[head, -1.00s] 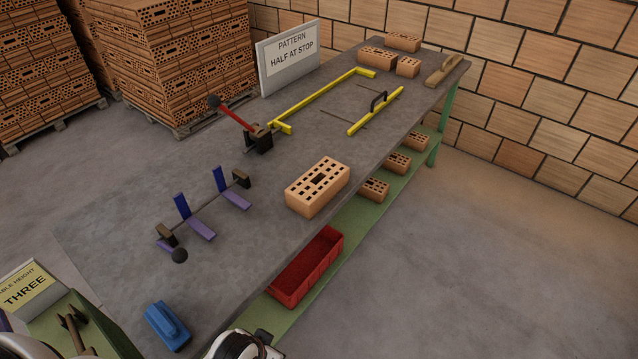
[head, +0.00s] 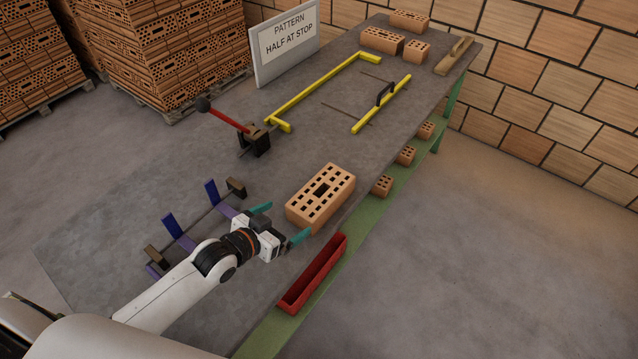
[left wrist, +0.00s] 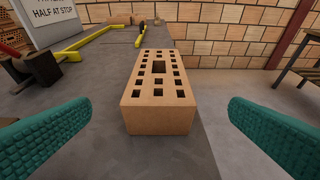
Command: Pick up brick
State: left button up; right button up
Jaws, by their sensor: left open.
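A large orange perforated brick (head: 321,196) lies flat on the grey table near its front edge. My left gripper (head: 281,222) is open just short of the brick's near end, with its teal fingers spread wide. In the left wrist view, the brick (left wrist: 160,92) stands ahead, centred between the open fingers (left wrist: 160,138), its near end facing me. The fingers appear apart from the brick, with nothing between them. My right gripper is not in view.
Yellow stop bars (head: 325,90) and a red-handled lever (head: 228,121) are on the table. A purple-armed fixture (head: 190,228) is left of my left arm. Smaller bricks (head: 382,41) sit at the far end. A red bin (head: 313,275) is on the green lower shelf.

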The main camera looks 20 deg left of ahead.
aim_at(314, 198)
pick_arm(q)
jog(key=w, duration=0.3)
jog(key=shift+d+f, duration=0.1)
jog(key=shift+f, duration=0.05)
jog(key=shift+w+d+f, duration=0.25)
jog(key=shift+w+d, duration=0.25)
jog(key=shift+w, duration=0.1)
jog(key=shift+w+d+f, duration=0.25)
jog(key=shift+w+d, duration=0.2)
jog(key=shift+w, duration=0.15)
jog(key=shift+w+f, duration=0.25)
jog(key=shift+w, duration=0.05)
jog(key=shift+w+f+p, duration=0.1)
jog(key=shift+w+p, duration=0.25)
jog(key=shift+x, duration=2.4)
jog(key=shift+d+r, duration=0.1)
jog(key=shift+r, duration=0.1)
jog(key=c, duration=1.6)
jog(key=shift+w+r+p, duration=0.1)
jog(key=shift+r+p, duration=0.15)
jog(key=shift+p, duration=0.05)
jog(key=shift+c, duration=0.5)
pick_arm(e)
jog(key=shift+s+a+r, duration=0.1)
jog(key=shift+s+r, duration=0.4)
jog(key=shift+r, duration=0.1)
